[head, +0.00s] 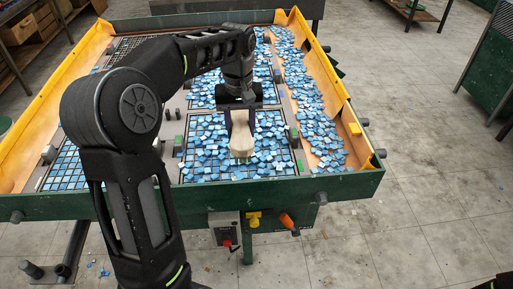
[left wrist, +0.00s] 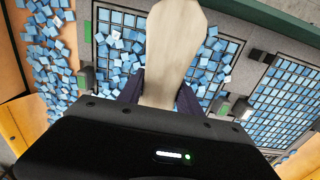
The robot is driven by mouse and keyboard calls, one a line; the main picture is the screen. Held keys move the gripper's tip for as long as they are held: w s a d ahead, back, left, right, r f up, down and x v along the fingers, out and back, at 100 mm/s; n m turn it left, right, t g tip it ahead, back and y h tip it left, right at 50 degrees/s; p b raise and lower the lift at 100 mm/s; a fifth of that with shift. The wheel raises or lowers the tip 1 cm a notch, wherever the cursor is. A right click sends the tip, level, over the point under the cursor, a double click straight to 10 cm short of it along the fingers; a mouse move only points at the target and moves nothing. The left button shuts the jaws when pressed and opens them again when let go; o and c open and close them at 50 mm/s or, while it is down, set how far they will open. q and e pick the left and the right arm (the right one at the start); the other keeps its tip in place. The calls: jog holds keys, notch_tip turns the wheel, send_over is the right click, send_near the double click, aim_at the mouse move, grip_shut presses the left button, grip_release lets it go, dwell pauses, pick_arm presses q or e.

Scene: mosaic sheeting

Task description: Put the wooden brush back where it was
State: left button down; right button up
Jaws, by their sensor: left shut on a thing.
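The wooden brush (head: 241,135) is pale and sits in the jaws of my left gripper (head: 239,112), over the near middle grid of blue tiles. In the left wrist view the brush (left wrist: 172,50) reaches up and away from between the dark fingers of the gripper (left wrist: 160,92), which are shut on it. Green bristles show at its lower end in the head view. I cannot tell whether they touch the tiles. My right gripper is not in view.
The green-walled table (head: 340,185) has yellow-orange side troughs, the right trough (head: 335,115) strewn with loose blue tiles. Several grid moulds (head: 190,178) hold tiles, with loose ones on top. Small green and grey blocks (head: 178,142) stand between moulds.

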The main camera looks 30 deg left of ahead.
pick_arm(q)
jog(key=shift+s+r, duration=0.15)
jog(key=shift+f, duration=2.55)
jog(key=shift+f, duration=2.5)
jog(key=shift+f, duration=0.2)
jog(key=c, duration=0.8)
grip_release()
jog(key=shift+r, duration=0.1)
jog(key=shift+r, duration=0.1)
